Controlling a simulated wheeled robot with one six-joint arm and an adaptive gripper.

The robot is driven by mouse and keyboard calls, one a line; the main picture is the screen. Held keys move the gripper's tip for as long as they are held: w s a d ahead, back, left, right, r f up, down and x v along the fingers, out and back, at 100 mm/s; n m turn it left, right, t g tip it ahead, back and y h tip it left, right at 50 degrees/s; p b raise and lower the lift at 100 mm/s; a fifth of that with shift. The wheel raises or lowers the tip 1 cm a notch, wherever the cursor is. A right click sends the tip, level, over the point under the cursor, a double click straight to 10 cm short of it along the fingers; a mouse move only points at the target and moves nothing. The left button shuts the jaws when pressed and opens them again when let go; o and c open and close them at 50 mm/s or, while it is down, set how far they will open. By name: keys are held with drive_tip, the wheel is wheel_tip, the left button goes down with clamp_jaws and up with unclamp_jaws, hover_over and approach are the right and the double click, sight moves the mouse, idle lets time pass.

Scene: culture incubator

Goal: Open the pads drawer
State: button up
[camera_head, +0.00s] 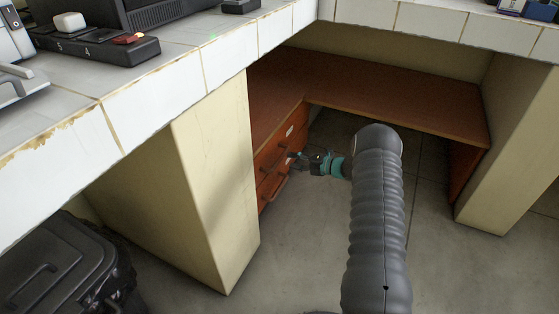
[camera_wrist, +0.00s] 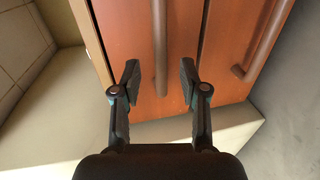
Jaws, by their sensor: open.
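A reddish-brown wooden drawer unit (camera_head: 268,160) stands under the tiled counter, its drawers stacked with bar handles. A small pale label shows on an upper front; I cannot read which drawer is the pads drawer. My gripper (camera_head: 294,157) is at the drawer fronts. In the wrist view my gripper (camera_wrist: 160,78) is open, with one finger on each side of a brown bar handle (camera_wrist: 160,45). The handle lies between the fingers, with a visible gap on both sides. A second handle (camera_wrist: 262,45) on the neighbouring drawer front lies right of the fingers.
A cream pillar (camera_head: 215,185) stands left of the drawers, close to my arm's working space. A brown desk top (camera_head: 400,95) runs above and behind. A black bin (camera_head: 60,265) is at lower left. The grey floor in front of the drawers is clear.

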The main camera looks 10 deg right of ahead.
sight(280, 157)
drive_tip(key=x, duration=0.6)
drive_tip(key=shift+w+a+f, duration=0.1)
drive_tip(key=shift+w+a, duration=0.1)
drive_tip(key=shift+a, duration=0.15)
clamp_jaws()
